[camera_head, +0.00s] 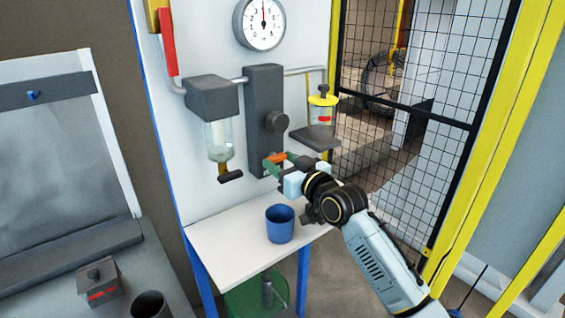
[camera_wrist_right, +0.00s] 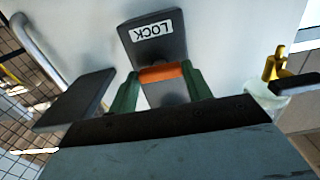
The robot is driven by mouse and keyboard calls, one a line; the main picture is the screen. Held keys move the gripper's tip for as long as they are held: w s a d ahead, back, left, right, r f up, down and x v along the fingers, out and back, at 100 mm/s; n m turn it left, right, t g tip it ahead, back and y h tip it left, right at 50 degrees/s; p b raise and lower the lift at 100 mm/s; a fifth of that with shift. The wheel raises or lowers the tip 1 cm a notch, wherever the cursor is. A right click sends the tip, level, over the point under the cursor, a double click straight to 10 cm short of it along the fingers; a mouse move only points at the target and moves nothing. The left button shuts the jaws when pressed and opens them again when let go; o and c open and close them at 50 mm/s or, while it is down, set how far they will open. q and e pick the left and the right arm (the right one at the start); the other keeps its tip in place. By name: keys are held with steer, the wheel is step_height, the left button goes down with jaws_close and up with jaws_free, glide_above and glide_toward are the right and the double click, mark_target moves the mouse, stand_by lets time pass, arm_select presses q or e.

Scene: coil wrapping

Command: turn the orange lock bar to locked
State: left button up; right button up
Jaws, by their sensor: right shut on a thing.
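The orange lock bar (camera_wrist_right: 161,73) lies crosswise between the two green fingers of my right gripper (camera_wrist_right: 162,84), which is shut on it. It sits on a dark plate (camera_wrist_right: 172,92) with a white LOCK label (camera_wrist_right: 153,31), which reads upside down in the right wrist view. In the head view the orange bar (camera_head: 276,157) shows small at the foot of the dark upright block (camera_head: 263,95), with my right gripper (camera_head: 274,166) at it from the right. Whether the bar stands at locked cannot be told. My left gripper is out of view.
A round gauge (camera_head: 261,20) is above. A filter bowl (camera_head: 218,138) hangs left of the block, and a yellow-capped cup (camera_head: 322,108) is at its right. A blue cup (camera_head: 280,223) stands on the white shelf (camera_head: 225,245) below. A mesh fence (camera_head: 430,75) is at right.

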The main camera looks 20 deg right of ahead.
steer(key=m+p, duration=0.3)
steer(key=shift+r+m, duration=0.15)
steer(key=shift+m, duration=0.15)
steer(key=m+p, duration=0.2)
steer(key=m, duration=0.1)
steer(key=shift+m+p, duration=0.3)
steer(key=shift+m, duration=0.1)
steer(key=m+p, duration=0.2)
steer(key=m, duration=0.3)
steer(key=m+p, duration=0.1)
steer(key=m, duration=0.4)
steer(key=shift+p, duration=0.4)
steer(key=shift+m, duration=0.3)
steer(key=o, duration=1)
steer(key=v, duration=1.3)
steer(key=shift+s, duration=0.2)
